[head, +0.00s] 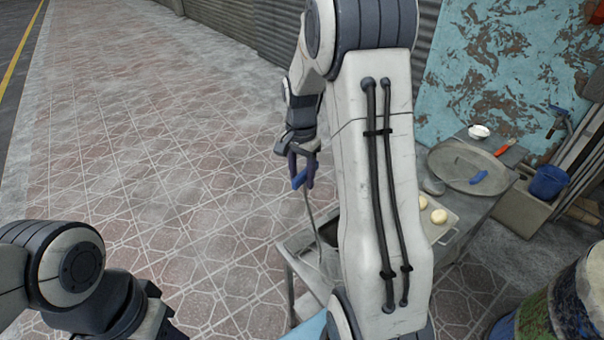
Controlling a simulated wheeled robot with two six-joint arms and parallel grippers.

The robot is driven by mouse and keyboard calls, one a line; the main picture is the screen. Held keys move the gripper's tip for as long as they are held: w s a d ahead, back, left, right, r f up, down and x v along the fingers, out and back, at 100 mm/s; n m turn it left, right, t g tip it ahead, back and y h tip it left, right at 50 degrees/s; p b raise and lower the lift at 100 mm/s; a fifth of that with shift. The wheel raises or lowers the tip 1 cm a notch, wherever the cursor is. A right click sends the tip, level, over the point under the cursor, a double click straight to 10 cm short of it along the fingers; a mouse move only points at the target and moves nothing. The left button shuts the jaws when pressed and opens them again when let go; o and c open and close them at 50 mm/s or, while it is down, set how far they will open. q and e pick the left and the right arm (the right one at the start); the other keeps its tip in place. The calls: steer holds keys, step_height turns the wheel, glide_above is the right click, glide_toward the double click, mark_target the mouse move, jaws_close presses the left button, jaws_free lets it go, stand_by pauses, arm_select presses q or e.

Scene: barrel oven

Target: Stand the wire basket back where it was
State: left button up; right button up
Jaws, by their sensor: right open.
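A thin grey handle with a blue grip (300,179) rises steeply from the left end of the metal table. It appears to belong to the wire basket (328,262), which is mostly hidden behind my right arm. The handle leans, with its blue end up and to the left. My right gripper (302,182) points down at the blue grip with its dark fingers apart; I cannot tell whether they touch it. My left arm shows at the lower left, with its gripper out of the picture.
The metal table (468,212) also bears a tray with pale dough rounds (439,216), a round pan (455,170), a white bowl (480,131) and a red-handled tool (506,146). A blue cup (549,182) and a painted barrel (560,308) stand right. Paving at left is clear.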

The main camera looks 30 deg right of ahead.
steer(key=shift+r, duration=0.15)
step_height(320, 180, up, 11)
steer(key=b, duration=0.2)
steer(key=s+a+f+n, duration=0.1)
steer(key=s+a+n, duration=0.3)
steer(key=a, duration=0.5)
steer(key=s+a+f+n, duration=0.1)
steer(key=s+a+n, duration=0.1)
steer(key=a+n, duration=0.5)
steer(key=s+a+f+n, duration=0.3)
steer(key=s+a+n, duration=0.2)
steer(key=s, duration=0.4)
steer(key=s+a+f+n+y, duration=0.1)
steer(key=s+a+f+n, duration=0.1)
steer(key=s+a+n, duration=0.3)
steer(key=s+a, duration=0.1)
steer(key=s, duration=0.3)
steer(key=shift+a+f, duration=0.15)
steer(key=shift+f, duration=0.25)
steer(key=shift+f, duration=0.1)
